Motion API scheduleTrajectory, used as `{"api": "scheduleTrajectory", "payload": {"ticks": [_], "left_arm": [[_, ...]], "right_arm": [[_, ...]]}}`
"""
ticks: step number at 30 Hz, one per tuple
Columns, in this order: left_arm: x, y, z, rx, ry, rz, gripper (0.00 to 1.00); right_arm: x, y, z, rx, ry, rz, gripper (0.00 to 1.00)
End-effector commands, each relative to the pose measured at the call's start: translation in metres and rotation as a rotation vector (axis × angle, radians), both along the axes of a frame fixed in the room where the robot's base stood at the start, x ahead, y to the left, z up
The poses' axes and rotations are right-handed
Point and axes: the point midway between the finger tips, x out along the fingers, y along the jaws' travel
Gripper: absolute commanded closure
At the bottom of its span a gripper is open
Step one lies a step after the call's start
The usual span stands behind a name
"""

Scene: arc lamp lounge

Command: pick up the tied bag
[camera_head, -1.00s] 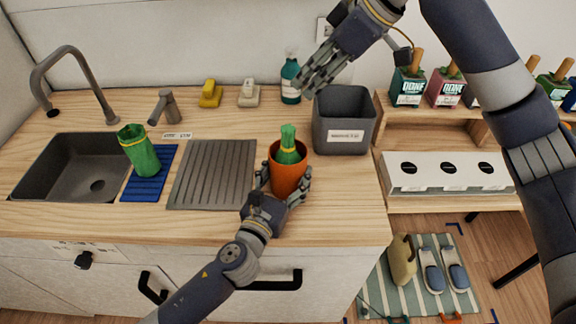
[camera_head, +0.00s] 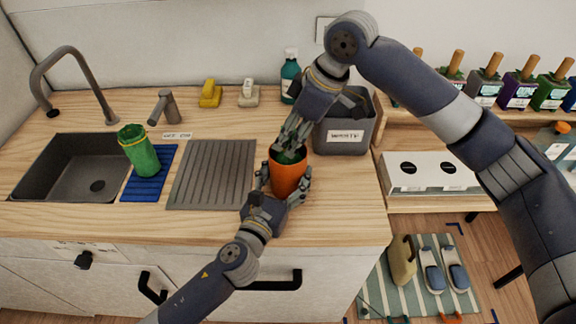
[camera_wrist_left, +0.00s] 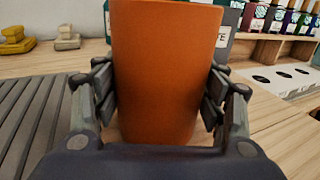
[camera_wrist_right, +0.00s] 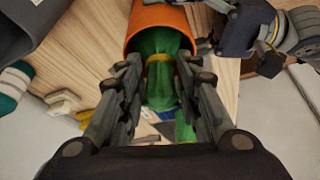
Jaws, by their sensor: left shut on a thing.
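The green tied bag (camera_head: 291,156) with a yellow tie stands inside an orange cup (camera_head: 286,181) on the wooden counter. In the right wrist view the bag (camera_wrist_right: 160,90) shows its tie and pokes out of the cup's mouth. My left gripper (camera_head: 284,184) is shut around the cup, one finger on each side, as the left wrist view also shows. My right gripper (camera_head: 290,142) reaches down from above the cup. Its fingers (camera_wrist_right: 160,66) are apart, one on each side of the bag's top; I cannot tell whether they touch it.
A dark grey bin (camera_head: 345,137) stands just behind and right of the cup. A ribbed grey board (camera_head: 212,175) lies to the left. A teal bottle (camera_head: 290,75) stands behind.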

Motion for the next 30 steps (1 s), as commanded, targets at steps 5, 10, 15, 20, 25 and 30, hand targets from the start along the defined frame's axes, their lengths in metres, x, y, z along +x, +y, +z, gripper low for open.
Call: {"api": "scheduleTrajectory", "payload": {"ticks": [5, 10, 15, 20, 25, 30], "left_arm": [[0.000, 0.000, 0.001, -0.001, -0.002, 0.000, 0.67], [0.000, 0.000, 0.001, -0.001, -0.002, 0.000, 0.67], [0.000, 0.000, 0.001, -0.001, -0.002, 0.000, 0.67], [0.000, 0.000, 0.001, -0.001, -0.002, 0.000, 0.67], [0.000, 0.000, 0.001, -0.001, -0.002, 0.000, 0.67], [0.000, 0.000, 0.001, -0.001, -0.002, 0.000, 0.67]], "right_arm": [[0.002, 0.007, -0.017, 0.001, 0.001, 0.000, 0.69], [0.002, 0.007, -0.019, 0.002, 0.000, -0.001, 0.69], [0.002, 0.007, -0.018, 0.001, 0.000, -0.001, 0.89], [0.003, 0.007, -0.018, 0.002, -0.001, -0.001, 1.00], [0.003, 0.007, -0.018, 0.002, -0.001, -0.001, 1.00], [0.003, 0.007, -0.007, 0.003, -0.003, -0.002, 1.00]]}}
